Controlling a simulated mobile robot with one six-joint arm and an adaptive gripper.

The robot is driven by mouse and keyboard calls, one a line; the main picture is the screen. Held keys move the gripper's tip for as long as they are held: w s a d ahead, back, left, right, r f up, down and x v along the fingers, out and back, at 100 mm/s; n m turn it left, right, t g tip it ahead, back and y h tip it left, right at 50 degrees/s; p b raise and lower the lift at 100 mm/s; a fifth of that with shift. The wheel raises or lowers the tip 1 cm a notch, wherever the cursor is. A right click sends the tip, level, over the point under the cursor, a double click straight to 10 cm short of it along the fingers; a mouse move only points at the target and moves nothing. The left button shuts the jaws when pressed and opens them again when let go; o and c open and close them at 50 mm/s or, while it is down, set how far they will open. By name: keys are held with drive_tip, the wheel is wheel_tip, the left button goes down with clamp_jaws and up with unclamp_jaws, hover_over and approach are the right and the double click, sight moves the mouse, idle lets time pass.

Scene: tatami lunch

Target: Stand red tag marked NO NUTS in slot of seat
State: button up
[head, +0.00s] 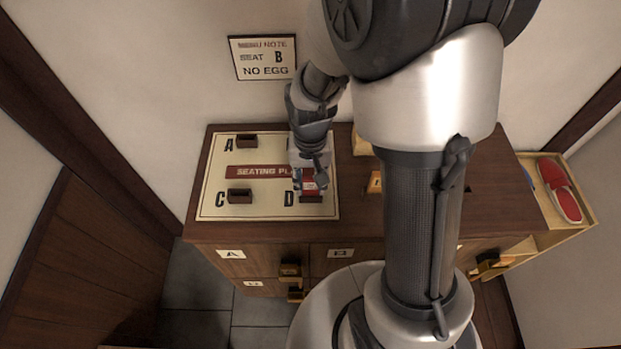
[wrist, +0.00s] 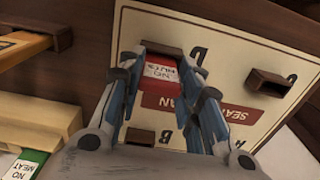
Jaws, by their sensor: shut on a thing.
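The red tag marked NO NUTS (wrist: 160,74) is between the fingers of my gripper (wrist: 166,64). My gripper also shows in the head view (head: 311,178), shut on the red tag (head: 311,187). The tag is at the small dark slot block of seat D (head: 311,198) on the cream seating plan (head: 210,177). That slot block also shows in the wrist view (wrist: 160,48), just beyond the tag. I cannot tell whether the tag's lower edge is inside the slot.
Slot blocks A (head: 247,140) and C (head: 240,196) look empty. An orange tag (head: 375,184) lies right of the plan. A green NO MEAT tag (wrist: 24,163) shows in the wrist view. A wall note (head: 263,58) reads SEAT B NO EGG. A tray at right holds a red slipper (head: 562,190).

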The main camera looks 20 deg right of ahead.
drive_tip(key=o, duration=1)
drive_tip(key=shift+c, duration=0.2)
drive_tip(key=shift+o, duration=0.6)
drive_tip(key=o, duration=0.5)
drive_tip(key=shift+o, duration=0.2)
drive_tip(key=shift+r+p, duration=2.85)
drive_tip(key=shift+r, duration=0.7)
drive_tip(key=shift+r, duration=0.1)
